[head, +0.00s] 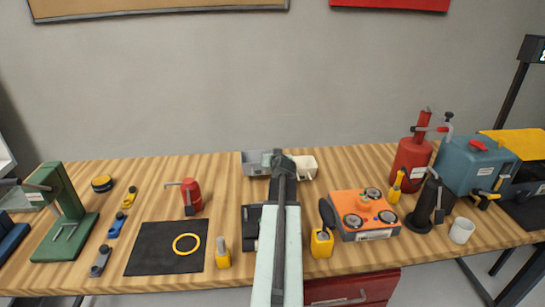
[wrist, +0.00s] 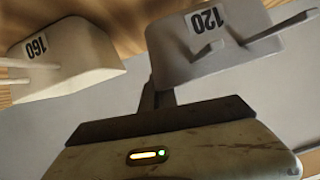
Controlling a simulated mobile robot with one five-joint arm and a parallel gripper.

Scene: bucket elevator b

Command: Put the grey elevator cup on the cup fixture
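The grey elevator cup (head: 256,164) stands at the back middle of the bench, partly hidden by my arm. In the wrist view the grey cup (wrist: 205,55), marked 120, fills the upper middle and right, close to my gripper. My gripper (head: 277,158) is at the grey cup's right side in the head view, beside the white cup. Its dark front part (wrist: 157,95) reaches up to the grey cup's lower edge in the wrist view; contact is unclear, and I cannot see both fingertips. A dark block (head: 250,226), perhaps the cup fixture, is partly behind my arm.
A white cup (head: 304,167), marked 160 (wrist: 65,62), stands close right of the grey one. An orange box (head: 365,213) and yellow holder (head: 322,242) lie right of my arm. A black mat (head: 160,255) and red bottle (head: 192,196) are left.

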